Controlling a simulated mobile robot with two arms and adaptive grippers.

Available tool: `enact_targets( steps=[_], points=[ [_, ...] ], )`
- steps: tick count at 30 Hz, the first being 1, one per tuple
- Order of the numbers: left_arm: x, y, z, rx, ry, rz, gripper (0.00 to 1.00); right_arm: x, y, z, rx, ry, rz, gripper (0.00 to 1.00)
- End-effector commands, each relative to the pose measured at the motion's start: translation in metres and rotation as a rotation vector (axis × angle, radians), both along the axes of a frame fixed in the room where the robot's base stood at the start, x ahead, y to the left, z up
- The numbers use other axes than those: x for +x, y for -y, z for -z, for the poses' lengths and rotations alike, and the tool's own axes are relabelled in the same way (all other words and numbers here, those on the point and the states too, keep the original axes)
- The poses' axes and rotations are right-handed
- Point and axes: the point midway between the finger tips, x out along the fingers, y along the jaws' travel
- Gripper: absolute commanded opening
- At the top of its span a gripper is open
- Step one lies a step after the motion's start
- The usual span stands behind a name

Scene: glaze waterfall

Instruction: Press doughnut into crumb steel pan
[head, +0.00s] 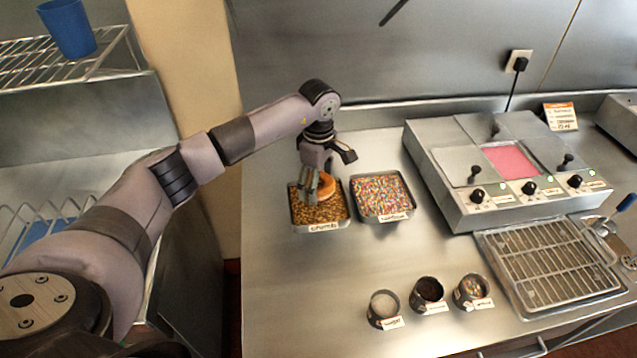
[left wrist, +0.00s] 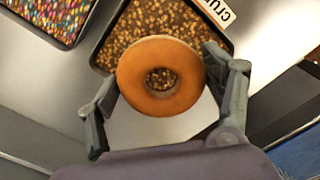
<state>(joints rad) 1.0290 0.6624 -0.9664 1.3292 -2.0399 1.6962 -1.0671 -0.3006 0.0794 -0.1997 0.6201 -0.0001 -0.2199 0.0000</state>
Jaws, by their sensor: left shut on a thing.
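A golden-brown ring doughnut (head: 327,185) is between the fingers of my left gripper (head: 318,187), which is shut on it. In the left wrist view the doughnut (left wrist: 161,76) shows its plain face and hole, with a finger at each side. The crumb steel pan (head: 320,226), labelled "crumb" and filled with brown crumbs, lies directly beneath. Crumbs show around the doughnut and through its hole in the left wrist view, where the pan (left wrist: 100,58) is behind it. I cannot tell whether the doughnut's underside touches the crumbs. My right gripper is not in view.
A pan of coloured sprinkles (head: 381,195) stands just right of the crumb pan. A steel glaze unit (head: 500,165) with pink glaze and a wire rack (head: 550,265) are further right. Several small topping cups (head: 428,290) stand in front. The counter between is clear.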

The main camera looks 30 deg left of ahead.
Motion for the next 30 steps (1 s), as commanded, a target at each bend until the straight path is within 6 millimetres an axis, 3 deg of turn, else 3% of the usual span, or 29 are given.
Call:
enact_targets(
  steps=[8,21,30],
  points=[
    [0.0,0.0,-0.008,0.0,0.001,0.0,0.47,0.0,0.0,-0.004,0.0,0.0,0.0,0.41],
    [0.0,0.0,-0.042,0.0,0.001,0.001,0.47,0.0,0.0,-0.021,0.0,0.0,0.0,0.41],
    [0.0,0.0,-0.043,0.0,0.0,0.001,0.47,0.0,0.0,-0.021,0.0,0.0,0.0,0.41]
  ],
)
